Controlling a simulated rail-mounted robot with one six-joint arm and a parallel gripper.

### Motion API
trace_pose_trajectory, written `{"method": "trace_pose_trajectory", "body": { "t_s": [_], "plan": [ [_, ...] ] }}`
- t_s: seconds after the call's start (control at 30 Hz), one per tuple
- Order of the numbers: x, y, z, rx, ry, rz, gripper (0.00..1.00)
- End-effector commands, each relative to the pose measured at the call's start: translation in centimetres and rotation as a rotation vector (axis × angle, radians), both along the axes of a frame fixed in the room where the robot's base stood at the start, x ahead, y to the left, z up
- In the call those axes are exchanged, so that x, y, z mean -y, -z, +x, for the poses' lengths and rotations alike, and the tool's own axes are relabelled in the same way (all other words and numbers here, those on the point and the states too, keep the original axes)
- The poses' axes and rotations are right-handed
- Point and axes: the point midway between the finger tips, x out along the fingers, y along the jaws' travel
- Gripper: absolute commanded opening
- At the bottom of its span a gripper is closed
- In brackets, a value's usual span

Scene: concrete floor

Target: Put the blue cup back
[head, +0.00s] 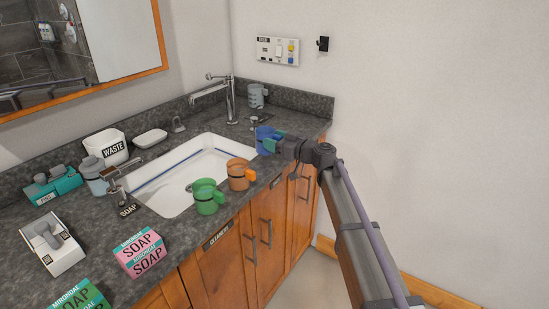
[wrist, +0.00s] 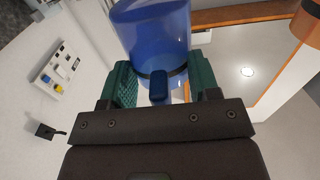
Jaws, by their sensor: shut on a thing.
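The blue cup (head: 266,140) is at the right end of the counter, to the right of the sink and near the counter's front edge. My gripper (head: 274,142) is shut on it. In the wrist view the blue cup (wrist: 152,35) stands between the green pads of my gripper (wrist: 158,88), with its small blue handle toward the camera. I cannot tell whether the cup's base touches the counter.
An orange cup (head: 238,175) and a green cup (head: 206,198) stand on the front edge beside the white sink (head: 165,185). A grey cup (head: 255,95) stands in the back corner near the faucet (head: 230,100).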

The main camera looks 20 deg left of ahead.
Motion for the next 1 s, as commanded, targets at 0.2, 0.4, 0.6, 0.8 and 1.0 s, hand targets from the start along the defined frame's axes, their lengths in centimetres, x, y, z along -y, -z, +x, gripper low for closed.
{"method": "trace_pose_trajectory", "body": {
  "t_s": [0.2, 0.4, 0.6, 0.8, 1.0],
  "plan": [
    [0.0, 3.7, 0.0, 0.0, 0.0, 0.0, 0.22],
    [0.0, 3.2, 0.0, 0.0, 0.0, 0.0, 0.22],
    [0.0, 3.5, 0.0, 0.0, 0.0, 0.0, 0.63],
    [0.0, 3.5, 0.0, 0.0, 0.0, 0.0, 0.81],
    [0.0, 3.4, 0.0, 0.0, 0.0, 0.0, 0.81]
  ]
}}
